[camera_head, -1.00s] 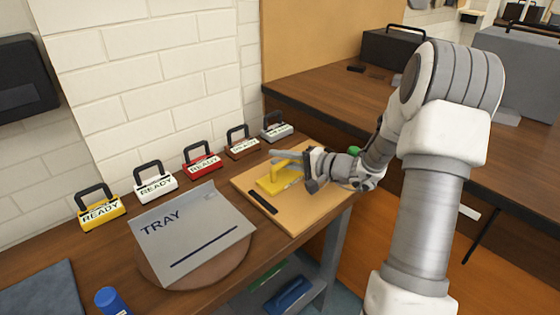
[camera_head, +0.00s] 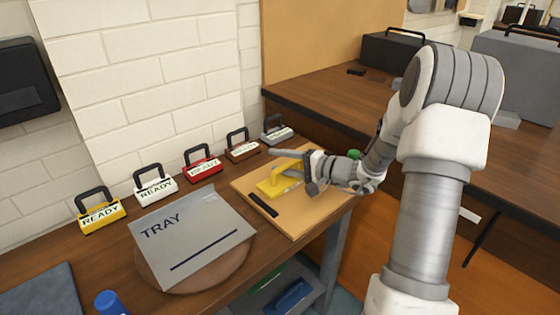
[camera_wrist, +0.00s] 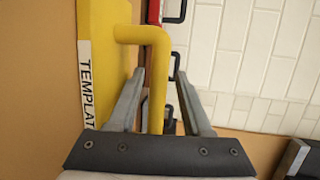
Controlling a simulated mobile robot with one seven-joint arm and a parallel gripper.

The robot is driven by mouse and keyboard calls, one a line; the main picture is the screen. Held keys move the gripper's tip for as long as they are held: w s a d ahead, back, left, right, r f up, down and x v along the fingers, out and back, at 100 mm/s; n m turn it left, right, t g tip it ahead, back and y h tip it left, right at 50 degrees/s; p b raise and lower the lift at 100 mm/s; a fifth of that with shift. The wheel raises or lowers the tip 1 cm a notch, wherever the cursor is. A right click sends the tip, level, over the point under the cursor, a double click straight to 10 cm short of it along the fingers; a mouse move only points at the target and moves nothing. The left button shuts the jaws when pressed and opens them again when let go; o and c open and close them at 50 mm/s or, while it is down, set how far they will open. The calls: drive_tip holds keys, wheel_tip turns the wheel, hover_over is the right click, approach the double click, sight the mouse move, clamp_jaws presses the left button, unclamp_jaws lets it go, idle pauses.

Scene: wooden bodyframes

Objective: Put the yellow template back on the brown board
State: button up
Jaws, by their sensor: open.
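The yellow template (camera_head: 268,189) lies flat on the brown board (camera_head: 294,222). Its yellow handle stands up from it, and the template's label is partly cut off in the wrist view (camera_wrist: 96,30). My gripper (camera_head: 277,160) is over the template, partly hiding it in the head view. In the wrist view, my gripper (camera_wrist: 160,73) is open, with one grey finger on each side of the handle's bar (camera_wrist: 157,90). Gaps show between the bar and both fingers.
A black strip (camera_head: 263,205) lies on the board's front left. A grey tray plate (camera_head: 195,235) is left of the board. Several coloured lock-shaped blocks, including a red one (camera_head: 203,167), line the wall. A blue cylinder (camera_head: 108,302) stands at front left.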

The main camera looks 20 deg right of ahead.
drive_tip(key=p+v, duration=0.1)
drive_tip(key=v, duration=1.1)
